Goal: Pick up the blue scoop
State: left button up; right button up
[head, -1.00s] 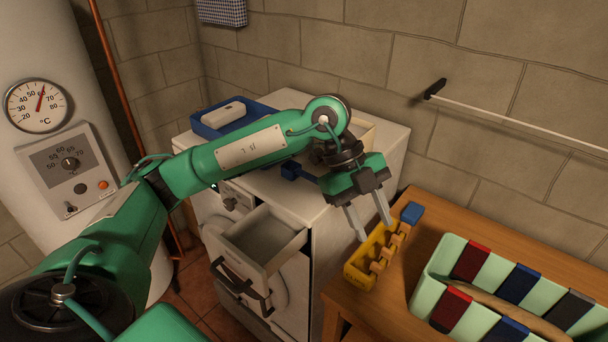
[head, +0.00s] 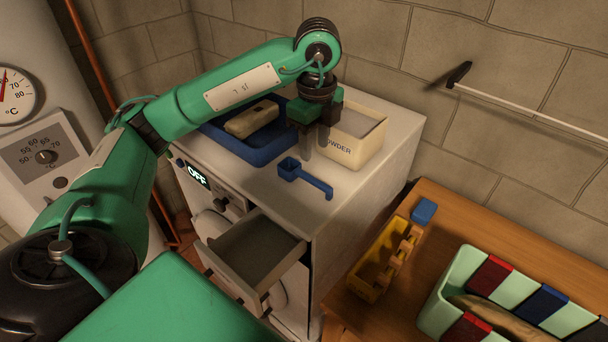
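The blue scoop (head: 312,183) lies on the white top of the washing machine (head: 375,184), its square cup to the left and its hooked handle end near the front right. My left gripper (head: 315,154) points down just behind the scoop, in front of the powder box. Its two grey fingers are apart with nothing between them, and they do not touch the scoop. My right gripper is not in view.
A cream powder box (head: 368,155) and a blue tray (head: 212,138) with a soap-like bar (head: 251,119) stand beside the gripper. The machine's drawer (head: 214,243) is pulled out. A wooden table (head: 436,236) at right holds a yellow holder (head: 369,287), a blue block (head: 424,211) and a mint container (head: 437,300).

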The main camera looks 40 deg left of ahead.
aim_at(315, 179)
pick_arm(q)
jog(key=shift+w+a+f, duration=0.1)
jog(key=shift+w+f, duration=0.1)
jog(key=shift+f, duration=1.05)
notch_tip(315, 179, down, 3)
jog(key=shift+r+p, duration=0.15)
jog(key=shift+p, duration=0.15)
jog(key=shift+f, duration=0.25)
jog(key=shift+f+p, duration=0.35)
notch_tip(315, 179, down, 4)
jog(key=shift+f+p, duration=0.1)
jog(key=shift+p, duration=1.05)
jog(key=shift+f, duration=0.3)
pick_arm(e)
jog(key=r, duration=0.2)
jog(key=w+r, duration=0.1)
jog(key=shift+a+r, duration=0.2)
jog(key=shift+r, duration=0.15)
